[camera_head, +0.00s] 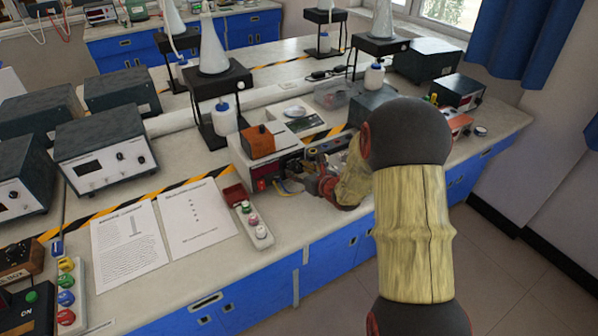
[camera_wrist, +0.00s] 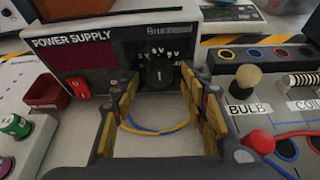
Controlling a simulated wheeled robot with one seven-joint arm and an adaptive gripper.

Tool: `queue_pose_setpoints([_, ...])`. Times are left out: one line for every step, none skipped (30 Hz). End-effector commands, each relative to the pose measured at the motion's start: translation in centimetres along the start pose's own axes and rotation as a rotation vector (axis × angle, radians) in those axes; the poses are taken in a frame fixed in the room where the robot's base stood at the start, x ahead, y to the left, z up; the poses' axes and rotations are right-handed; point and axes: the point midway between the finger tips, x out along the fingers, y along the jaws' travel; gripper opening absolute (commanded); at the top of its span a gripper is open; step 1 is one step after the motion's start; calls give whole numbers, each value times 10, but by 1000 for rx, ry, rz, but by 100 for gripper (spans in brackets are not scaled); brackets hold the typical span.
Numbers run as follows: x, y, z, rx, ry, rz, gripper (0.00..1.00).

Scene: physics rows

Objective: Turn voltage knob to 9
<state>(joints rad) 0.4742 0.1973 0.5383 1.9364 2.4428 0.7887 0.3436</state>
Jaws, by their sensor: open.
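The power supply (camera_wrist: 85,60) is a light box with a dark front panel, a dark display and a red switch (camera_wrist: 77,86). In the head view the power supply (camera_head: 240,160) stands on the bench with an orange-brown box on top. Its black round voltage knob (camera_wrist: 158,74) has a white mark, with small voltage labels around its upper side. I cannot tell for sure which label the mark points at. My gripper (camera_wrist: 160,92) is open in front of the knob, one finger at each side, with nothing held. In the head view my gripper (camera_head: 322,184) is partly hidden by my arm.
Blue and yellow wires (camera_wrist: 155,131) hang below the knob between my fingers. A board with a bulb (camera_wrist: 249,76) and a coil (camera_wrist: 303,80) lies close on the right. A red container (camera_wrist: 45,94) and a strip of coloured knobs (camera_wrist: 18,128) are on the left.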

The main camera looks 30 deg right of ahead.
Motion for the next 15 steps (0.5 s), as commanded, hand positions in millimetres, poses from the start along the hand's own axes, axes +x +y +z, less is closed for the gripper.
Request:
queue_pose_setpoints([0,0,0,0,0,0,43])
queue_pose_setpoints([0,0,0,0,0,0,41])
queue_pose_setpoints([0,0,0,0,0,0,39])
queue_pose_setpoints([0,0,0,0,0,0,37])
queue_pose_setpoints([0,0,0,0,0,0,36])
queue_pose_setpoints([0,0,0,0,0,0,33])
queue_pose_setpoints([0,0,0,0,0,0,32])
queue_pose_setpoints([0,0,0,0,0,0,30])
queue_pose_setpoints([0,0,0,0,0,0,28])
queue_pose_setpoints([0,0,0,0,0,0,26])
queue_pose_setpoints([0,0,0,0,0,0,24])
queue_pose_setpoints([0,0,0,0,0,0,22])
queue_pose_setpoints([0,0,0,0,0,0,20])
queue_pose_setpoints([0,0,0,0,0,0,18])
queue_pose_setpoints([0,0,0,0,0,0,16])
